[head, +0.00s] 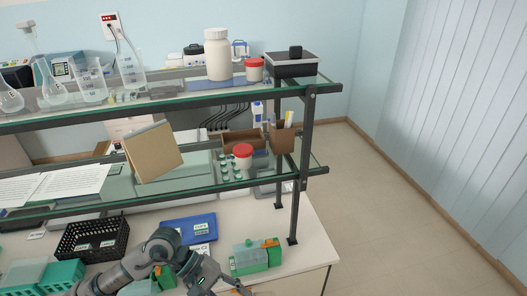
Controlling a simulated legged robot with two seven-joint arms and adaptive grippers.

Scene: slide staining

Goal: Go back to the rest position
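My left gripper (215,283) is at the bottom edge of the head view, over the white bench. Its arm comes in from the lower left. Part of the gripper is cut off by the frame edge, so its fingertips and anything between them are hidden. A green and orange box (256,258) stands just to the right of the gripper. A blue tray (188,229) with a white label lies behind it. My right gripper is not in view.
A two-level glass shelf stands over the bench, its dark post (301,165) at the right end. A black basket (92,238) and teal racks (63,275) are at the left. Bottles and flasks fill the top shelf. The floor (390,210) at the right is clear.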

